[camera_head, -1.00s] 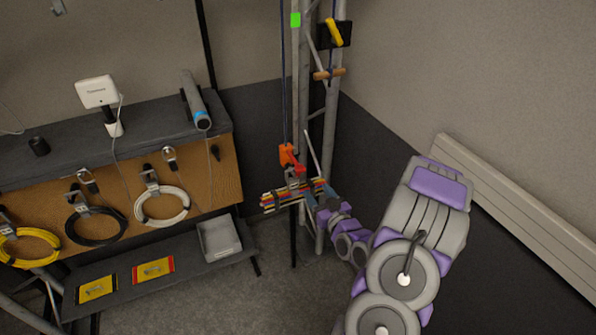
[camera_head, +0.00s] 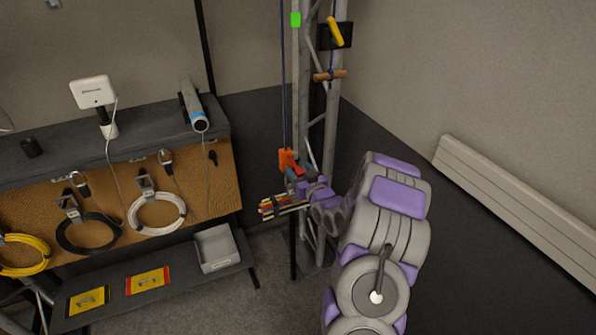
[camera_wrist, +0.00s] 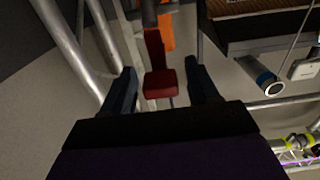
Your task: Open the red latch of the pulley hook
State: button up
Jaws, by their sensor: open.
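The orange pulley hook (camera_head: 284,157) hangs on a dark blue rope in front of the truss in the head view. Its red latch (camera_wrist: 160,83) shows in the wrist view as a dark red block between my fingers, apart from both fingertips. Orange parts of the hook (camera_wrist: 167,30) show behind the latch. My gripper (camera_wrist: 161,82) is open, with one finger on each side of the latch. In the head view my gripper (camera_head: 296,184) is at the hook and hides its lower part.
The metal truss (camera_head: 333,110) stands right beside the hook. A bundle of coloured cables (camera_head: 268,207) lies just below it. A workbench (camera_head: 60,158) with coiled cables hanging on its front is to the left. A grey bin (camera_head: 216,250) sits on the lower shelf.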

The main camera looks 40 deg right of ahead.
jog(key=shift+w+d, duration=0.1)
jog(key=shift+w, duration=0.45)
jog(key=shift+c, duration=0.2)
grip_shut()
